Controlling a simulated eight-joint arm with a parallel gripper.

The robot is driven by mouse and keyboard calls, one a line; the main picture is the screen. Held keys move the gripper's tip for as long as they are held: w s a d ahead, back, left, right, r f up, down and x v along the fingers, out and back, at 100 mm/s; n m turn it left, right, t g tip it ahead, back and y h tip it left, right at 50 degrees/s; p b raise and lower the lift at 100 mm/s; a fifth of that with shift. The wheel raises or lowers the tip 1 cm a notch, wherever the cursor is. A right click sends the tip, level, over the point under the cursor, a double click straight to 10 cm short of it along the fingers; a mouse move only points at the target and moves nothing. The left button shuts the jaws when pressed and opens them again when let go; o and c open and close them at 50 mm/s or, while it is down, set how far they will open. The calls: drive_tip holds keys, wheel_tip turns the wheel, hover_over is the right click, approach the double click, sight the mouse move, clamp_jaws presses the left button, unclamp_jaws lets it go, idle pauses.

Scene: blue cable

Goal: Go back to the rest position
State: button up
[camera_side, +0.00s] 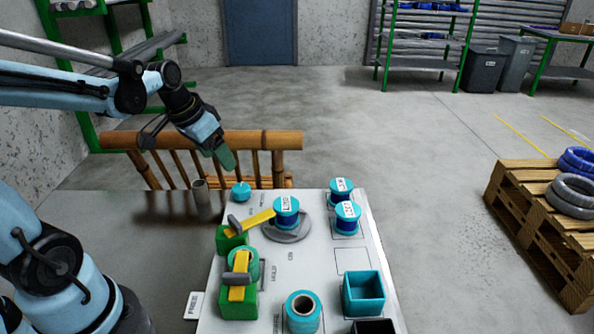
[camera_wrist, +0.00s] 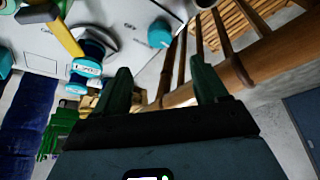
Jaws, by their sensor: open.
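My gripper (camera_side: 226,160) hangs above the far edge of the white work panel (camera_side: 335,262), tilted down to the right in the side view. In the wrist view its two green fingers (camera_wrist: 163,88) stand apart with nothing held between them. A small teal knob-like piece (camera_side: 241,192) sits on the panel just below the gripper, apart from it; it also shows in the wrist view (camera_wrist: 160,34). A labelled blue cable spool (camera_side: 286,212) stands on a grey round base beside a yellow lever (camera_side: 257,218); a labelled spool also shows in the wrist view (camera_wrist: 86,70).
Two labelled blue spools (camera_side: 346,214) stand at the panel's far right. Green blocks (camera_side: 238,303) with yellow levers, an open teal box (camera_side: 363,294) and a teal spool (camera_side: 303,312) are nearer. A bamboo railing (camera_side: 215,142) runs behind the gripper. A pallet (camera_side: 535,220) stands right.

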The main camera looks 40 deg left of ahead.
drive_tip(key=shift+r, duration=0.1)
drive_tip(key=s+d+t, duration=0.2)
drive_tip(key=s+d, duration=0.2)
drive_tip(key=d, duration=0.7)
drive_tip(key=shift+s+d+r+t, duration=0.2)
drive_tip(key=shift+d+r+t, duration=0.1)
drive_tip(key=shift+r+t, duration=0.1)
drive_tip(key=n+g+y, duration=0.4)
drive_tip(key=n, duration=0.6)
approach(240, 187)
drive_tip(key=shift+x, duration=4.35)
drive_tip(key=shift+w+g, duration=0.1)
drive_tip(key=shift+g, duration=0.2)
drive_tip(key=c, duration=1.1)
drive_tip(key=shift+o, duration=0.2)
